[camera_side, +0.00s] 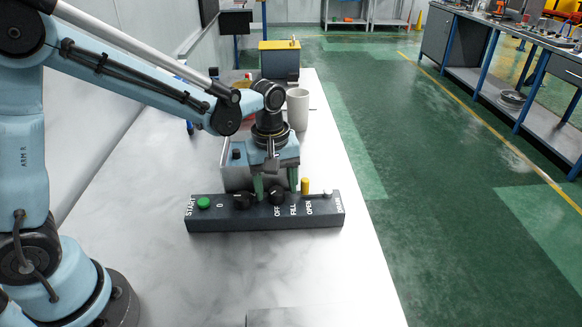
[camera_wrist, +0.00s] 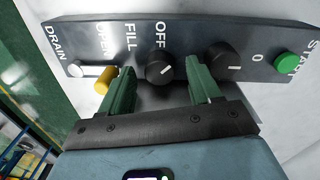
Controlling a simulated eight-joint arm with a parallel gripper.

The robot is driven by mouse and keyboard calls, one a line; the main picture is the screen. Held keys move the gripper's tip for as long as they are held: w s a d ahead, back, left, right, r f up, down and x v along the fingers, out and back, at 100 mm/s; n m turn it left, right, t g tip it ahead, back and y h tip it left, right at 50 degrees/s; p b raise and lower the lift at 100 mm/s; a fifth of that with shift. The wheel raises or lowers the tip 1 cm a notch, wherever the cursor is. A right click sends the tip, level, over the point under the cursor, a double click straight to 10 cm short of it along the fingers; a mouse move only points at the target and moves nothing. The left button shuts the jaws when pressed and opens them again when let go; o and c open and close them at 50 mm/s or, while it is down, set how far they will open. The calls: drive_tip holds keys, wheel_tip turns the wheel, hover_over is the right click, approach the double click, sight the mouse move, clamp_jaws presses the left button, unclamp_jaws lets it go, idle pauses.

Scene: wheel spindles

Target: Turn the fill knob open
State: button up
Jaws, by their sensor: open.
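The dark control panel (camera_side: 220,222) lies across the bench. A black round knob (camera_wrist: 157,70), beside the OFF and FILL labels, sits near its middle; it also shows in the side view (camera_side: 277,197). A pale mark on its face slants up and right in the wrist view. My gripper (camera_wrist: 161,64) points down at the panel with its two green fingers open, one on each side of this knob in the wrist view. In the side view my gripper (camera_side: 275,190) is low over the panel's back edge. I cannot tell whether the fingers touch the knob.
A yellow peg (camera_wrist: 105,80) stands close beside one finger. A white knob (camera_wrist: 76,70) is near DRAIN. A second black knob (camera_wrist: 222,58) and a green START button (camera_wrist: 286,62) are on the other side.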

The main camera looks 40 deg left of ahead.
drive_tip(key=shift+f, duration=0.45)
drive_tip(key=c, duration=1)
drive_tip(key=shift+c, duration=0.2)
drive_tip(key=shift+m, duration=0.4)
drive_tip(key=m, duration=0.2)
drive_tip(key=shift+m, duration=2.3)
